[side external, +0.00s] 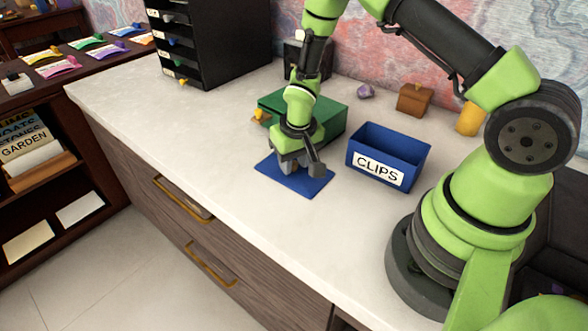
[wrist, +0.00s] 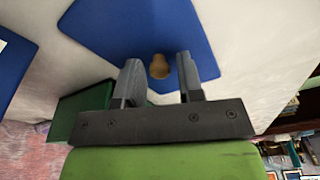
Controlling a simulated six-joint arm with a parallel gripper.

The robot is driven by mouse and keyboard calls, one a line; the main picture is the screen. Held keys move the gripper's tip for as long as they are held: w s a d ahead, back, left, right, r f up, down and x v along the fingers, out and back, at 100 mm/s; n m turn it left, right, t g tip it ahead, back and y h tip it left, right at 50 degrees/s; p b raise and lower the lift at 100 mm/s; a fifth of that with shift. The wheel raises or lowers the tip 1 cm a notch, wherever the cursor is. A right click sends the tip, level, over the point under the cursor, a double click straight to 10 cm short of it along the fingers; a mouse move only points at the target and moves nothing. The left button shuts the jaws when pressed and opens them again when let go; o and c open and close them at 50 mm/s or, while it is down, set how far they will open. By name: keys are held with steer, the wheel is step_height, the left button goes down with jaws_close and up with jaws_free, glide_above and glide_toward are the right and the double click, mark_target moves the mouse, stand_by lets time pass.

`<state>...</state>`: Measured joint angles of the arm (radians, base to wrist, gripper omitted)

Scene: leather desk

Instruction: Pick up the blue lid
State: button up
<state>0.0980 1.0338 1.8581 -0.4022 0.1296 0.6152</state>
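The blue lid (side external: 307,185) is a flat square panel lying on the pale desktop, left of the blue box labelled CLIPS (side external: 403,150). In the wrist view the lid (wrist: 110,30) has a small round tan knob (wrist: 159,67) on it. My gripper (side external: 291,165) points down over the lid, hiding part of it and the knob in the side view. In the wrist view my gripper (wrist: 158,60) is open, with one finger on each side of the knob and a gap at both sides. Whether the fingertips touch the lid cannot be told.
A green box (side external: 325,115) stands just behind my gripper. A black shelf unit (side external: 215,40) is at the back left. A purple stone (side external: 365,91), a small brown box (side external: 413,99) and a yellow cylinder (side external: 469,120) line the back. The desktop left of the lid is clear.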

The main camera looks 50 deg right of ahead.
jaws_close()
steer(key=shift+r, duration=0.1)
